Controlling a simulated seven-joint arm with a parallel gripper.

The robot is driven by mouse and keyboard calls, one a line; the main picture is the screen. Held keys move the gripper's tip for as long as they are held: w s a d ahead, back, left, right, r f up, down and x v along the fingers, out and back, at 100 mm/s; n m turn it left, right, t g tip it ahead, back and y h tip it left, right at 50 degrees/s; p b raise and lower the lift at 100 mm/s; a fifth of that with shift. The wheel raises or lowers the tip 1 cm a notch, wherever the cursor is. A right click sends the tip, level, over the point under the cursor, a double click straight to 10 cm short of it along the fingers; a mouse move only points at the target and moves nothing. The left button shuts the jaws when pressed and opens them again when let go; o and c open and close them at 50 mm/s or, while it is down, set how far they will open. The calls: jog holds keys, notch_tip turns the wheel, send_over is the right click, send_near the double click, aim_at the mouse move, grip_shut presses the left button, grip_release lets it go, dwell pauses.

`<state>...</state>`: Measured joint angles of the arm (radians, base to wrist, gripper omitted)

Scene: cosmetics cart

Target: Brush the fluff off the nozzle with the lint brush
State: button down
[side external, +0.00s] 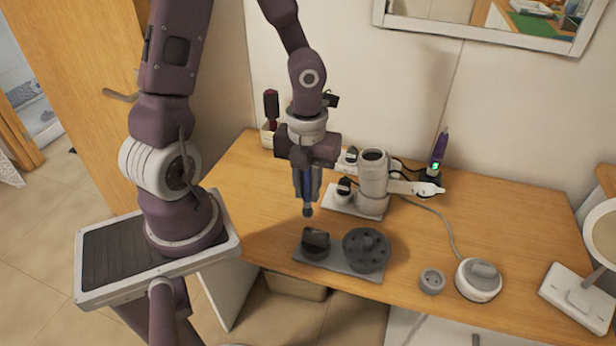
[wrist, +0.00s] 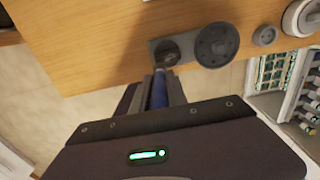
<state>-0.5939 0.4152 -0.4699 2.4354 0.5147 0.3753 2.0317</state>
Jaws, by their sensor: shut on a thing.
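My gripper (side external: 307,188) points down above the front left of the desk. It is shut on a slim blue-handled tool, apparently the lint brush (side external: 307,210), whose tip hangs a little above the grey base plate (side external: 340,267). The brush also shows in the wrist view (wrist: 159,92), between the fingers. Below it on the plate stands a dark, blocky piece, apparently the nozzle (side external: 316,238); it also shows in the wrist view (wrist: 168,50). Brush and nozzle look apart in the side view. I cannot make out any fluff on the nozzle.
A dark round attachment (side external: 366,249) stands right of the nozzle on the same plate. Behind are a white cylinder stand (side external: 373,180) and a purple device (side external: 438,152) with a green light. A small grey disc (side external: 432,281) and white round unit (side external: 479,279) sit right. The right-middle desk is mostly clear.

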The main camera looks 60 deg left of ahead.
aim_at(307, 204)
notch_tip(307, 204, down, 4)
jog(key=shift+f, duration=0.1)
jog(key=shift+w+d+f, duration=0.1)
jog(key=shift+w+f, duration=0.1)
jog(key=shift+f, duration=0.05)
jog(key=shift+w+d+r, duration=0.15)
jog(key=shift+w+d, duration=0.1)
jog(key=shift+w+d+f, duration=0.25)
jog(key=shift+w+d, duration=0.3)
jog(key=shift+d, duration=0.05)
jog(key=shift+s+a, duration=0.55)
jog(key=shift+s+a+r, duration=0.1)
jog(key=shift+s+a, duration=0.35)
jog(key=shift+r, duration=3.95)
